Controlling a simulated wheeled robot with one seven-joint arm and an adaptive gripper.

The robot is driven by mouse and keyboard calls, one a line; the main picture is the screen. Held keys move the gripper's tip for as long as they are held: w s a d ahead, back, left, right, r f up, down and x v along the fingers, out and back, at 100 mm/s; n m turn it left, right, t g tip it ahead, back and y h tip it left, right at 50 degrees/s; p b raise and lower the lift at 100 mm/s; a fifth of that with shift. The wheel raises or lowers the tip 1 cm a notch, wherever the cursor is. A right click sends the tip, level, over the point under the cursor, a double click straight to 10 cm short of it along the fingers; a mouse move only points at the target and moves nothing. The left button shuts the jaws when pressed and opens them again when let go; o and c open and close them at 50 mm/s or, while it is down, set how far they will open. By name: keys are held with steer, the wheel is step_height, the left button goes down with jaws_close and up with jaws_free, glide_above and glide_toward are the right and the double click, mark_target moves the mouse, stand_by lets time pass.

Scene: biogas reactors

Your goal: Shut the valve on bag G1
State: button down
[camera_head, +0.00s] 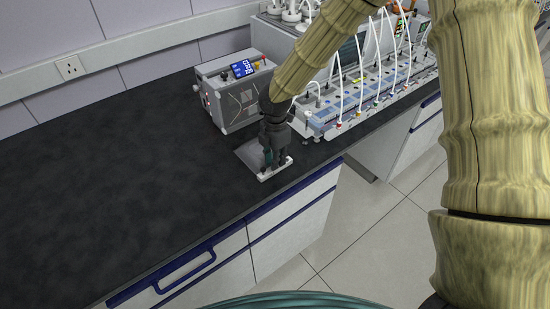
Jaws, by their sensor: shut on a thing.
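A flat grey bag (249,154), apparently bag G1, lies on the dark bench near its front edge; its label cannot be read. A white bar (276,171) shows at the bag's front right, under my fingertips. My gripper (275,161) points down at the right side of the bag, with its fingers closed in. It appears shut on the bag's valve, which is mostly hidden by the fingers. Whether the valve is open or shut cannot be told.
A grey instrument (234,97) with a blue display stands behind the bag. A reactor rack (355,108) with several white tubes stands to the right. The bench top (110,180) is clear on the left. Its front edge is close to the bag, above white drawers (293,215).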

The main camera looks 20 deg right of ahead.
steer(key=m, duration=0.4)
steer(key=shift+p, duration=0.3)
steer(key=m, duration=0.4)
steer(key=shift+m, duration=0.4)
steer(key=m+p, duration=0.1)
steer(key=m, duration=0.3)
steer(key=shift+m, duration=0.3)
steer(key=m, duration=0.4)
steer(key=shift+m, duration=0.3)
steer(key=c, duration=1.3)
jaws_free()
